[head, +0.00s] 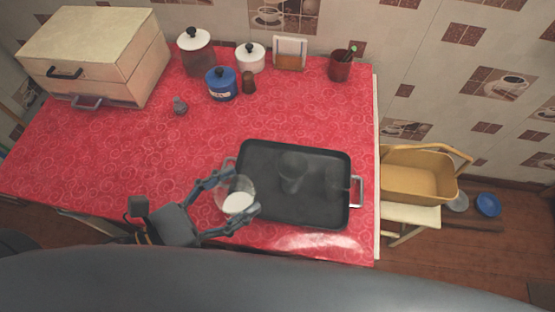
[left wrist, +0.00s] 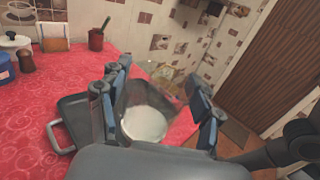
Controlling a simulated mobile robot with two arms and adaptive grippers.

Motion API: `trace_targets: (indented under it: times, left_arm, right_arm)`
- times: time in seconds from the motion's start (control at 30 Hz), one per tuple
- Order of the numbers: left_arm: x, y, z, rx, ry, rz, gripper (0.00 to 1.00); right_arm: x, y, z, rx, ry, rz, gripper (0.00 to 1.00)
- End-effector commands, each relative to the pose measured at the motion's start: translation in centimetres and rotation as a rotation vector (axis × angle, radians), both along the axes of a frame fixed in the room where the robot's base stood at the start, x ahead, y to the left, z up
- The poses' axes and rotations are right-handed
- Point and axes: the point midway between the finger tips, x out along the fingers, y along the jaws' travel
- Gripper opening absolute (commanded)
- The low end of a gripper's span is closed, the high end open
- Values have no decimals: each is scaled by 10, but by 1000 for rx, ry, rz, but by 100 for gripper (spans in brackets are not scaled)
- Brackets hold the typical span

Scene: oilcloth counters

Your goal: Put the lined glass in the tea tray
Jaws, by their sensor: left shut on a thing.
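The glass (head: 237,203), clear-walled with a white round patch, is in my left gripper (head: 232,195), with one finger on each side of it. It also shows in the left wrist view (left wrist: 145,124), between the two fingers. I cannot make out lines on it. The tea tray (head: 320,216) is a dark rectangular tray with metal handles on the red counter. The held glass is at the tray's left edge in the head view; its height above the counter is unclear. A faint, dark, see-through glass-like shape (head: 292,170) shows within the tray. My right gripper is not in view.
A bread box (head: 95,50) stands at the back left. A large canister (head: 196,54), blue jar (head: 221,84), white jar (head: 250,58), brown shaker (head: 249,83), napkin holder (head: 290,54) and red cup (head: 341,67) line the back. A small grey item (head: 180,106) stands left of centre.

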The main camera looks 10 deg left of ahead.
Motion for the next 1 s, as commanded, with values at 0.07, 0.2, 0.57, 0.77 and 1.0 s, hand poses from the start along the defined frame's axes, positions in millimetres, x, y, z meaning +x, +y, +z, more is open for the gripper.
trace_targets:
  times: [0.07, 0.2, 0.57, 0.77, 1.0]
  left_arm:
    - [9, 0, -8, 0, -8, -5, 5]
    - [33, -1, -21, 2, -11, -7, 5]
    - [92, 1, -41, 3, -8, 1, 5]
    - [122, 1, -77, -1, -2, 4, 5]
    - [136, 1, -95, -1, -2, 2, 5]
  right_arm:
    - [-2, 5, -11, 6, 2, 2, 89]
    - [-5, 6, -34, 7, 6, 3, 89]
    - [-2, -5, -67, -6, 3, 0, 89]
    - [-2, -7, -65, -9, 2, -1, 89]
    - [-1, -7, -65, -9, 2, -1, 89]
